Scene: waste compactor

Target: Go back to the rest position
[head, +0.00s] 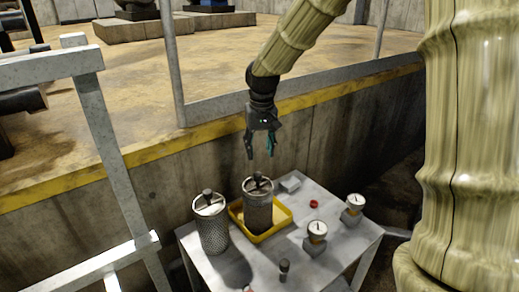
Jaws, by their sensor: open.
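My gripper (260,146) hangs from my arm above the small grey table, with its fingers pointing down. Its fingers are apart and nothing is between them. It is above a perforated metal canister (258,211) that stands in a yellow tray (284,226), with a visible gap between gripper and canister. A second perforated canister (212,230) stands on the table to the left of the tray. Both canisters are upright and have a dark knob on the lid.
The grey table (340,247) also bears two gauges (317,233), (354,205), a red button (314,204), a small grey box (290,184) and a dark knob (284,268). A concrete ledge with a yellow edge (150,153) runs behind it. A grey railing (105,130) stands at left.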

